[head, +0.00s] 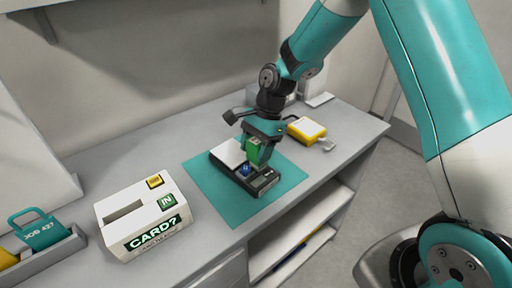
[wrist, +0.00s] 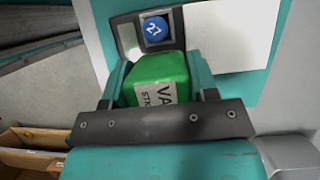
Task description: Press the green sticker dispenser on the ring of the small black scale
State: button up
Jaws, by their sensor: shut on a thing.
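The small black scale (head: 272,184) lies on a teal mat, with a pale weighing plate (head: 229,154) at its left and a small display at its front right. A blue round mark sits on it (head: 244,170); in the wrist view the blue disc (wrist: 156,29) reads 27. My gripper (head: 261,139) is shut on the green sticker dispenser (head: 258,152), which also shows between the fingers in the wrist view (wrist: 158,72) with a white label. The dispenser is over the scale, close to the blue mark. I cannot tell whether it touches the scale. The ring is not clearly visible.
The teal mat (head: 211,192) lies on the grey table (head: 185,150). A white CARD? box (head: 118,226) stands left, and a grey tray with a teal tag (head: 42,232) further left. A yellow device (head: 306,128) lies behind right. Open shelves are below the front edge.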

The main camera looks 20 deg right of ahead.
jog(key=shift+f, duration=0.4)
dwell(1.5)
jog(key=shift+r+p, duration=0.1)
jog(key=shift+p, duration=0.2)
notch_tip(320, 180, up, 7)
jog(key=p, duration=0.7)
jog(key=shift+d, duration=0.1)
